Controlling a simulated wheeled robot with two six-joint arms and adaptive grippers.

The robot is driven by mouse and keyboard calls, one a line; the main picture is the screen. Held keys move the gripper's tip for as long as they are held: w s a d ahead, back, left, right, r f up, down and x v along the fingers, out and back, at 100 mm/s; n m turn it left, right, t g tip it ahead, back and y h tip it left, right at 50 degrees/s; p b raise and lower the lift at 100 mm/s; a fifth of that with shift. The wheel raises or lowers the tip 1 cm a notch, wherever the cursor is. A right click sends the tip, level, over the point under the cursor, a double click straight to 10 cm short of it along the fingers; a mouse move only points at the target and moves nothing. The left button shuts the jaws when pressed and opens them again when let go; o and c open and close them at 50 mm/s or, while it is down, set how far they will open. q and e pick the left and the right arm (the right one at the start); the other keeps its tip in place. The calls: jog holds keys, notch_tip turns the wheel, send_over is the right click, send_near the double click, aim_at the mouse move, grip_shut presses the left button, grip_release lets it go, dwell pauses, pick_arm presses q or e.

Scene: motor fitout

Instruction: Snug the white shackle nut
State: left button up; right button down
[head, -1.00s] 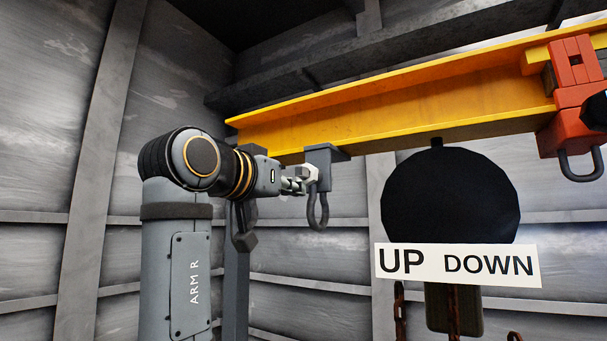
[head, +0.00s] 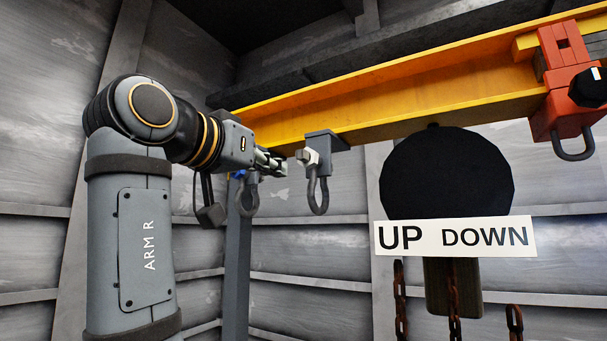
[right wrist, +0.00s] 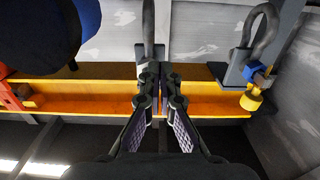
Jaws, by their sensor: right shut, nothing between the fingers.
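The white nut (head: 306,157) sits on the left side of a grey shackle (head: 318,190), which hangs from a grey bracket under the yellow beam. My right gripper (head: 277,163) is just left of the nut in the head view, with its fingers shut and empty. In the right wrist view the shut fingertips (right wrist: 160,75) are beside the middle shackle (right wrist: 148,35); they partly hide its nut. I cannot tell whether they touch it. My left gripper is not in view.
A second shackle (head: 250,195) with a blue collar hangs behind my right gripper; the right wrist view shows its yellow nut (right wrist: 250,100). The yellow beam (head: 400,98) runs above. A red clamp (head: 566,75) grips it at right. A dark disc (head: 447,170) hangs near an UP DOWN sign (head: 455,237).

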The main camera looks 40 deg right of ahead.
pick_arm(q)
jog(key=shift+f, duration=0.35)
